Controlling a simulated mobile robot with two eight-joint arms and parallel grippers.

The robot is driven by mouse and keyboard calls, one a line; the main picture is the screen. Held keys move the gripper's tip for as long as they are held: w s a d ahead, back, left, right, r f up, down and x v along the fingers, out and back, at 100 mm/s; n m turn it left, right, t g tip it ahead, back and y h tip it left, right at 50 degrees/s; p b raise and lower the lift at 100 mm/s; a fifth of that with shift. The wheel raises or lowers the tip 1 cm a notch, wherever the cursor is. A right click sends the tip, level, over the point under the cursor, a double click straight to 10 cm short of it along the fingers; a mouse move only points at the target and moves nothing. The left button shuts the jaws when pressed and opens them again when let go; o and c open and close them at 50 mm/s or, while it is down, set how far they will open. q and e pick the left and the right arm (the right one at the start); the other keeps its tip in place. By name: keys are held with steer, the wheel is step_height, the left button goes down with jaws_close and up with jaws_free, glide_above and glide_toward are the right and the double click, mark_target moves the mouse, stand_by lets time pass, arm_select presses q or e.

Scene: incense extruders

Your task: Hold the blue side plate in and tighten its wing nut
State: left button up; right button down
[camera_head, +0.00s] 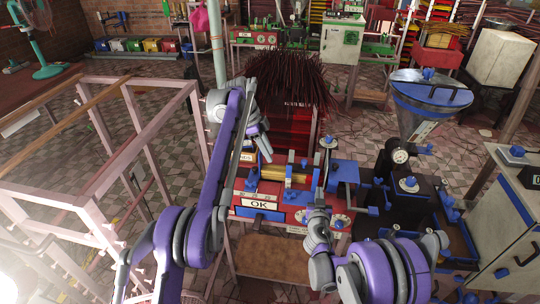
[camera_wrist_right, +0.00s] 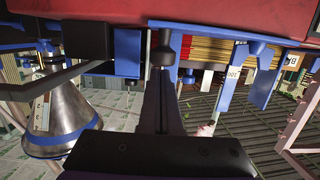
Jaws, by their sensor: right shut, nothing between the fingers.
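A pink frame (camera_head: 130,150) stands at the left.

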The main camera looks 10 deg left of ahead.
steer(key=s, duration=0.6)
stand_by(0.8)
